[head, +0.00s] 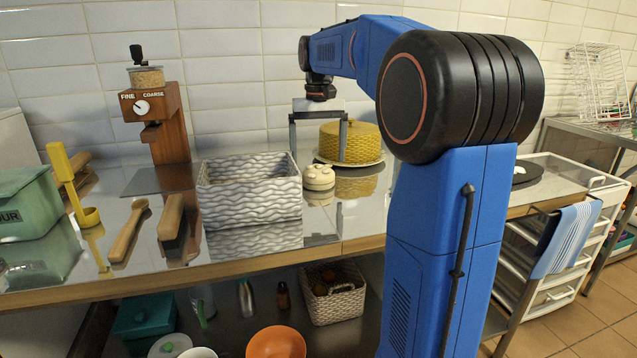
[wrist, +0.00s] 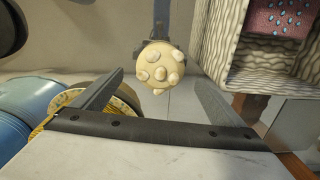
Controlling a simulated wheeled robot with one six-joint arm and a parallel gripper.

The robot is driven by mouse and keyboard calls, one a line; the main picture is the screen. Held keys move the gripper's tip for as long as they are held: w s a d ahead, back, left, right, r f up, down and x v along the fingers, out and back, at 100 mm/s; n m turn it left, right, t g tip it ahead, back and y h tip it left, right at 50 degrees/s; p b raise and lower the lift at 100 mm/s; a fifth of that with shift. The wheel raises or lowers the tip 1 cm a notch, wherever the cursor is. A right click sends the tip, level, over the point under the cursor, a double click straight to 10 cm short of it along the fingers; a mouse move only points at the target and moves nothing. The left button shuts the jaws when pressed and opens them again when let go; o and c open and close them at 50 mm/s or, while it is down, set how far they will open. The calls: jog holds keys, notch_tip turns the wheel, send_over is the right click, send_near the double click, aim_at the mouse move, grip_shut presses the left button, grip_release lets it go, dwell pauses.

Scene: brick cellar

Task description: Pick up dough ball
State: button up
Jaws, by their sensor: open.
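The dough ball (head: 318,177) is cream coloured, round and squat, with rounded lumps on it. It sits on the shiny steel counter between the white wavy basket and the yellow cake-like thing. In the wrist view the dough ball (wrist: 160,66) shows whole, lying between the lines of the two fingertips. My gripper (head: 318,152) points down with its fingers spread, just above the ball in the head view. In the wrist view my gripper (wrist: 159,78) is open with nothing held. Whether the fingertips reach down past the ball's top, I cannot tell.
The wavy basket (head: 249,201) stands close left of the ball, holding something pink with blue dots (wrist: 284,17). The yellow cake-like thing (head: 350,141) is close behind right on a plate.

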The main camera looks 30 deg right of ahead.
aim_at(318, 167)
jog(key=shift+f, duration=3)
jog(key=shift+c, duration=0.6)
jog(key=c, duration=1.3)
